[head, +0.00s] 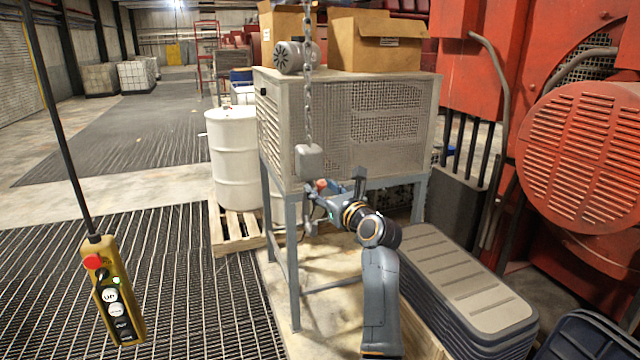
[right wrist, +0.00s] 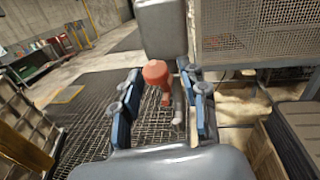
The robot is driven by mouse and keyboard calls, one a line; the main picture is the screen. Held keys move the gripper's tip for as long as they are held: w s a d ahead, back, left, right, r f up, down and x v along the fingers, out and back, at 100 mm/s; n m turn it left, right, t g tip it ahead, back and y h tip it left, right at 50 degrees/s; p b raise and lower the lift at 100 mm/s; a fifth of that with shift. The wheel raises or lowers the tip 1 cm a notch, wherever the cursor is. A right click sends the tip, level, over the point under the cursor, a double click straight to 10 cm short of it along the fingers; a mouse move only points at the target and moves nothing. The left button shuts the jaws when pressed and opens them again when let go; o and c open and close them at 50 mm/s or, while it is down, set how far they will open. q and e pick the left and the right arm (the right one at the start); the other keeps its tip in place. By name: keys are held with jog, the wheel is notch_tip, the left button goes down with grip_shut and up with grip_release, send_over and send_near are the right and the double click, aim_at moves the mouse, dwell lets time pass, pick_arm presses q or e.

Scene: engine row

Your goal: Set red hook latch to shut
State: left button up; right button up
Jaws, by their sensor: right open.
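A grey hook block (head: 309,160) hangs on a chain (head: 308,100) in front of the mesh cabinet. It also shows at the top of the right wrist view (right wrist: 162,28). A red latch piece (right wrist: 156,74) with a rounded top and narrow lower end sits just below the block. Only a bit of red (head: 320,185) shows in the head view. A grey hook part (right wrist: 184,92) is right of the latch. My right gripper (right wrist: 162,92) is open, with its fingers on either side of the red piece; contact cannot be told. My left gripper is out of view.
The mesh cabinet (head: 350,125) on legs stands close behind the hook. A yellow pendant control (head: 113,295) hangs at left. A white drum (head: 233,160) on a pallet, stacked grey lids (head: 460,280) and red machinery (head: 580,150) surround it. Grated floor at left is clear.

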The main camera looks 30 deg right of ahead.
jog(key=shift+w, duration=0.55)
grip_shut()
